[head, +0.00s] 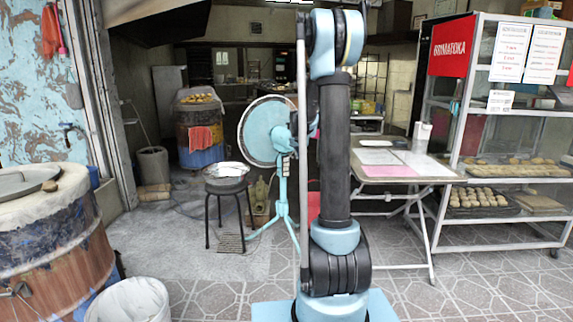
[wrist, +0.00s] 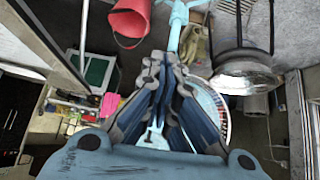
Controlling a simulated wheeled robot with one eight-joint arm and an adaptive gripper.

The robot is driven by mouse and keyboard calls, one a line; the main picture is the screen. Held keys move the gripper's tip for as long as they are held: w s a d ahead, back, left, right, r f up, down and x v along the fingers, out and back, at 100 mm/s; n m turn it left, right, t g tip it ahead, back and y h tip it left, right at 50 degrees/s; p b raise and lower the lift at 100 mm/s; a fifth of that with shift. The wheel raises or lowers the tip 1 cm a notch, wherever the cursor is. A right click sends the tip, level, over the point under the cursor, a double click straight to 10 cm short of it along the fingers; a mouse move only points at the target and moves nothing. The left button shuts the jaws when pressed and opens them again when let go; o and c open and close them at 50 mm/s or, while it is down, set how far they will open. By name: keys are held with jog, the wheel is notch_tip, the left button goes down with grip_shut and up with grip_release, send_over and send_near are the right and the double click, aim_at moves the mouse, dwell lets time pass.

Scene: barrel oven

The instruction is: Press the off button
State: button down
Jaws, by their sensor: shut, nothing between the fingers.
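A light-blue standing fan (head: 266,132) is left of my arm in the head view, its round head facing left. Its control box (head: 282,141) sits on the stand behind the head; single buttons are too small to make out, so I cannot tell an off button. In the wrist view my gripper (wrist: 165,68) is shut and empty, in front of the fan. Part of the fan's guard (wrist: 222,108) shows right of the fingers and its stand (wrist: 178,22) beyond the tips. The fingers hide the middle of the fan. In the head view my gripper is hidden behind my arm.
A stool (head: 228,192) with a metal bowl (head: 227,170) stands left of the fan. A folding table (head: 405,172) is at right, beside a bread shelf (head: 505,170). A red bucket (wrist: 129,20) lies beyond my gripper. Tiled floor is clear in front.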

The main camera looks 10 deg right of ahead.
aim_at(287, 160)
jog(key=w+d+f+t, duration=0.1)
jog(key=w+d+f, duration=0.1)
jog(key=w+f, duration=0.6)
jog(key=w+d+f+t, duration=0.1)
jog(key=w+f, duration=0.8)
jog(key=w, duration=0.7)
jog(key=shift+w+d+f+m+t+h, duration=0.2)
jog(key=shift+d+m+t+h, duration=0.1)
jog(key=shift+d+t, duration=0.1)
jog(key=shift+w+a, duration=0.1)
jog(key=shift+a, duration=0.05)
jog(key=w+a, duration=0.3)
jog(key=w, duration=0.5)
jog(key=shift+w+r, duration=0.1)
jog(key=shift+w, duration=0.05)
dwell(0.5)
jog(key=shift+w+a, duration=0.15)
jog(key=shift+w, duration=0.05)
jog(key=shift+w+a, duration=0.15)
jog(key=shift+w, duration=0.25)
dwell(0.8)
jog(key=shift+s, duration=0.2)
